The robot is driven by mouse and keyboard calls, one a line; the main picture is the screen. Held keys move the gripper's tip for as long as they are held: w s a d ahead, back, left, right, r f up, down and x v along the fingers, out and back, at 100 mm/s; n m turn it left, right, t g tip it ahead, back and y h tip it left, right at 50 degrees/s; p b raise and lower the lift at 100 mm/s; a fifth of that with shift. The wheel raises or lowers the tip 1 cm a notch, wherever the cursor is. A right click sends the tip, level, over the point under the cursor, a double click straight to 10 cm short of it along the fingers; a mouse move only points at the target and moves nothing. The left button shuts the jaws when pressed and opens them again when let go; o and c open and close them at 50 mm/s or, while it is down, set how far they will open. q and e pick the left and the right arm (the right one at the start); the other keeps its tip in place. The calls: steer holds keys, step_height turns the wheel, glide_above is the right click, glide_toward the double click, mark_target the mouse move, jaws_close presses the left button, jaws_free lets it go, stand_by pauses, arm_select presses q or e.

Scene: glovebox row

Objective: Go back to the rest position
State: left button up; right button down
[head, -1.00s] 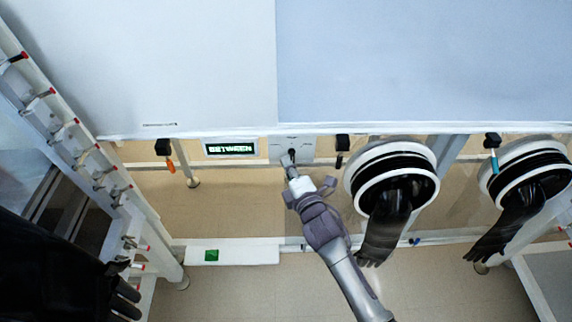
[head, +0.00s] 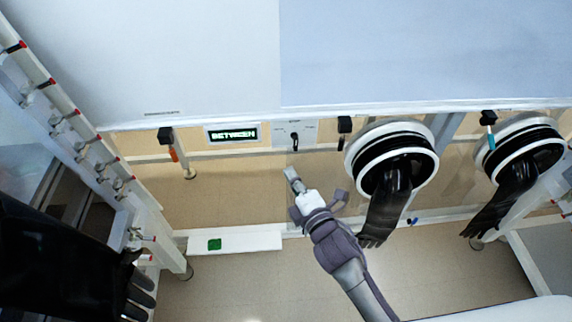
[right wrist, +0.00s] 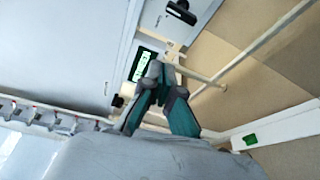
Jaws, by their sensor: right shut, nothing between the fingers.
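My right gripper (head: 291,175) is shut and empty in the head view. It hangs in free space below the small switch panel (head: 295,134), which has a dark knob (head: 295,141), and does not touch it. In the right wrist view the gripper's fingertips (right wrist: 160,72) are together with nothing between them. My left gripper does not show in either view.
A lit display (head: 233,134) reads "BETWEEN" left of the knob. Two round glove ports with black gloves hang at the right, the nearer glove (head: 386,205) close to my right arm. A white rack (head: 75,125) stands at the left. A white ledge (head: 255,241) with a green patch lies below.

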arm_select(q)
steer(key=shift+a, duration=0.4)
arm_select(e)
steer(key=shift+s+d, duration=0.15)
steer(key=shift+s, duration=0.05)
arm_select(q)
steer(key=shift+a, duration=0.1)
